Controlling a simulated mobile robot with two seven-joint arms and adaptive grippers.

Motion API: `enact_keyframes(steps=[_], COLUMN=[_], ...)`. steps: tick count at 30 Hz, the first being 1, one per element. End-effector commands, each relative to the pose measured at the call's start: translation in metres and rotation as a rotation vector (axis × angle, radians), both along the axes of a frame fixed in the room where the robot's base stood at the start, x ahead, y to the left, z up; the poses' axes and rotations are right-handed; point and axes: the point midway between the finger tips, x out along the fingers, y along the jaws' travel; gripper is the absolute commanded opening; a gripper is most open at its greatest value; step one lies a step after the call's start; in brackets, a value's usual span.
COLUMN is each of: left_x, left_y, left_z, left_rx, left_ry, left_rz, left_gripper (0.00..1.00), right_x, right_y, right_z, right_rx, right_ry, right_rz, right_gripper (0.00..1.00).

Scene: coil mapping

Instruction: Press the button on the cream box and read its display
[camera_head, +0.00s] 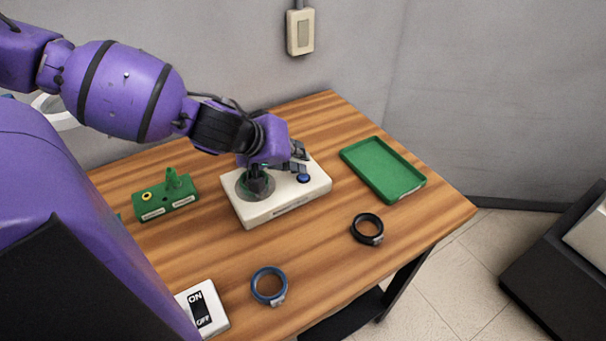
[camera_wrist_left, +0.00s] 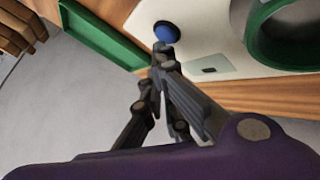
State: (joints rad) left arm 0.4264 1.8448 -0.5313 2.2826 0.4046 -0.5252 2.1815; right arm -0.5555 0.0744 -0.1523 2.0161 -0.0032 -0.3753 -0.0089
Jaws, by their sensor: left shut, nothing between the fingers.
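The cream box (camera_head: 313,187) stands on the wooden table, with a round blue button (camera_head: 304,178) on its top. A dark round base (camera_head: 255,186) sits on its left part. My left gripper (camera_head: 301,160) is shut and empty, just above and behind the button. In the left wrist view the shut fingertips (camera_wrist_left: 160,52) are close beside the blue button (camera_wrist_left: 166,31); I cannot tell whether they touch it. A green ring (camera_wrist_left: 255,35) lies on the box there. A small dark display-like patch (camera_wrist_left: 209,69) shows on the box, with no readable text. My right gripper is not in view.
A green tray (camera_head: 349,157) lies right of the box, and a green block with a peg (camera_head: 165,198) left of it. A black ring (camera_head: 367,228), a blue ring (camera_head: 268,286) and an ON/OFF switch (camera_head: 202,308) are nearer. A cream fixture (camera_head: 300,32) hangs on the wall.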

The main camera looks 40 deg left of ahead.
Motion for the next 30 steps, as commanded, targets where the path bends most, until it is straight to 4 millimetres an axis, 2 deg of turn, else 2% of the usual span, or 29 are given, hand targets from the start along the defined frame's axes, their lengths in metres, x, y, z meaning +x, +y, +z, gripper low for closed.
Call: enact_keyframes(steps=[30], left_x=[0.0001], left_y=[0.0002], left_z=[-0.0088], left_rx=[-0.001], left_ry=[0.000], left_rz=[0.001], left_gripper=[0.00], right_x=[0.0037], right_y=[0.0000], right_z=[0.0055], right_rx=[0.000], right_ry=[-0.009], right_rz=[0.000], right_gripper=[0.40])
